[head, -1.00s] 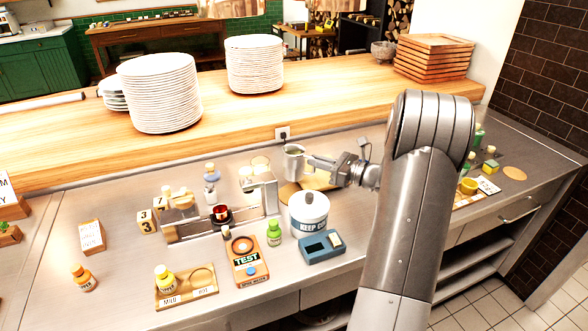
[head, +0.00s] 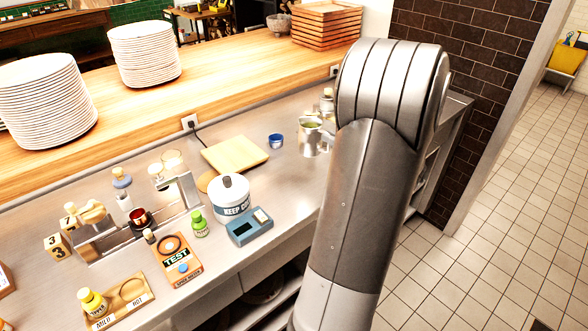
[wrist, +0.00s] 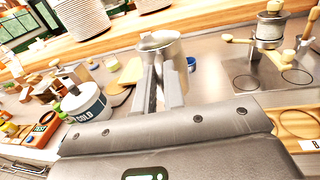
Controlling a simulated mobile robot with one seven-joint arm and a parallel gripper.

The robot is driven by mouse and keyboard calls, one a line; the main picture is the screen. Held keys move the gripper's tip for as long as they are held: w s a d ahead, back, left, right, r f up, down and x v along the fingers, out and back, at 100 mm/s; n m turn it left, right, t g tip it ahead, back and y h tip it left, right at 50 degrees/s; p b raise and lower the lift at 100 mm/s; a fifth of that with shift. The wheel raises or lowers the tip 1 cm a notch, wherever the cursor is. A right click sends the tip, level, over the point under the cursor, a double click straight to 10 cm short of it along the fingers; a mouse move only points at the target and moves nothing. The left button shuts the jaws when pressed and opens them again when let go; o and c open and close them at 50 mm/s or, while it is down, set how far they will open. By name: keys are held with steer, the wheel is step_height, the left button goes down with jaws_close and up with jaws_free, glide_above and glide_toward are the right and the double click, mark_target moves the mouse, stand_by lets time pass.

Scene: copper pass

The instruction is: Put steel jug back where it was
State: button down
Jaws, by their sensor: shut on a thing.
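The steel jug (head: 311,136) is a shiny metal vessel with something greenish at its top. In the head view it is at the right part of the steel counter, left of my arm. In the wrist view the jug (wrist: 162,44) is upright at the far end of my fingers. My gripper (wrist: 160,72) is shut on it. In the head view my arm hides the gripper. I cannot tell whether the jug's base touches the counter.
A wooden board (head: 236,153), a small blue cup (head: 275,140), a white KEEP COLD pot (head: 231,196) and a blue-grey device (head: 249,227) are left of the jug. In the wrist view a grinder-like item (wrist: 270,25) stands on a ringed plate (wrist: 262,76) at right.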

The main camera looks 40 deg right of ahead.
mark_target(316, 152)
steer(key=s+d+m+h, duration=0.1)
steer(key=s+d+h, duration=0.1)
steer(key=s, duration=0.3)
steer(key=w+a+f, duration=0.1)
steer(key=w+f, duration=0.1)
steer(key=w, duration=0.1)
steer(key=w+a+f, duration=0.1)
steer(key=w+f, duration=0.1)
steer(key=w, duration=0.2)
steer(key=w+a+f, duration=0.2)
steer(key=w, duration=0.2)
steer(key=shift+f, duration=2)
steer(key=c, duration=1.5)
jaws_free()
steer(key=shift+f, duration=0.15)
